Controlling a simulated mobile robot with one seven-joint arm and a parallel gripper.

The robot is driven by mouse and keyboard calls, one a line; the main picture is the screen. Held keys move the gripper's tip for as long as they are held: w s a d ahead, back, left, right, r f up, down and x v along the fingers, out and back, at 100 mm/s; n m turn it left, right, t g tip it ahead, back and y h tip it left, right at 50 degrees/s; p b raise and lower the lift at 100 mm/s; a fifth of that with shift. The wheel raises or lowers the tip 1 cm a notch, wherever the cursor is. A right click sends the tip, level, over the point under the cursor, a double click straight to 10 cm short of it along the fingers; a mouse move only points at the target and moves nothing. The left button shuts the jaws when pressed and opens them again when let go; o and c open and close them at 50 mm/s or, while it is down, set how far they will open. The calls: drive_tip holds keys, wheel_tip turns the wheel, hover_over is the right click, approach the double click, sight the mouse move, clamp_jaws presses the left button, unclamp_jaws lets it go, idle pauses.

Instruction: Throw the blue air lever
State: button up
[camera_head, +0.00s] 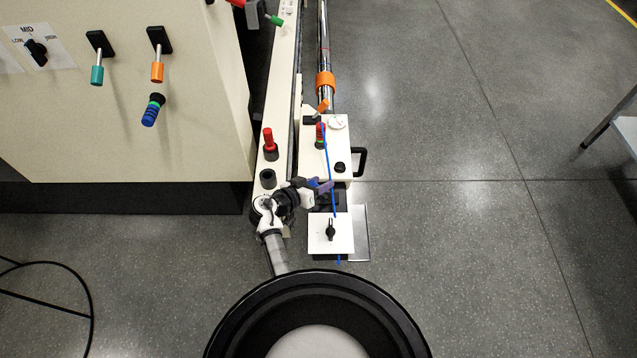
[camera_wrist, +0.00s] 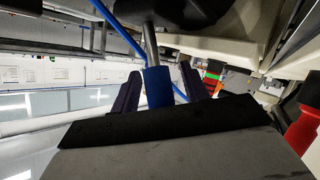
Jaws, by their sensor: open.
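The blue air lever shows in the wrist view as a blue cylindrical grip (camera_wrist: 158,90) on a metal rod that comes from a dark mount at the top. My gripper (camera_wrist: 160,72) is open, with one dark purple finger on each side of the blue grip. A gap shows on both sides, wider on the right; contact is not visible. In the head view my gripper (camera_head: 322,186) is beside the narrow cream machine, above the white dial box. The lever is mostly hidden there by my gripper.
A blue cord (camera_head: 329,160) runs close past my gripper. A red knob (camera_head: 268,140), a small stack light (camera_head: 320,135) and a white box with a black dial (camera_head: 318,238) are near. Teal (camera_head: 97,74) and orange (camera_head: 157,72) levers are on the left panel.

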drive_tip(key=shift+c, duration=0.4)
clamp_jaws()
drive_tip(key=shift+d+r, duration=0.1)
drive_tip(key=shift+d+r+m+g+y+p, duration=0.35)
drive_tip(key=shift+d+m+g+y+p, duration=0.15)
drive_tip(key=shift+d+m+y+p, duration=0.5)
drive_tip(key=d+y+p, duration=0.2)
drive_tip(key=y, duration=0.1)
drive_tip(key=shift+m, duration=0.4)
drive_tip(key=d+y+p, duration=0.1)
drive_tip(key=m+y+p, duration=0.1)
drive_tip(key=shift+d+f+g+y, duration=0.3)
drive_tip(key=shift+d, duration=0.1)
drive_tip(key=shift+d+f+m+y+p, duration=0.5)
drive_tip(key=shift+d+y+p, duration=0.05)
drive_tip(key=shift+y, duration=0.45)
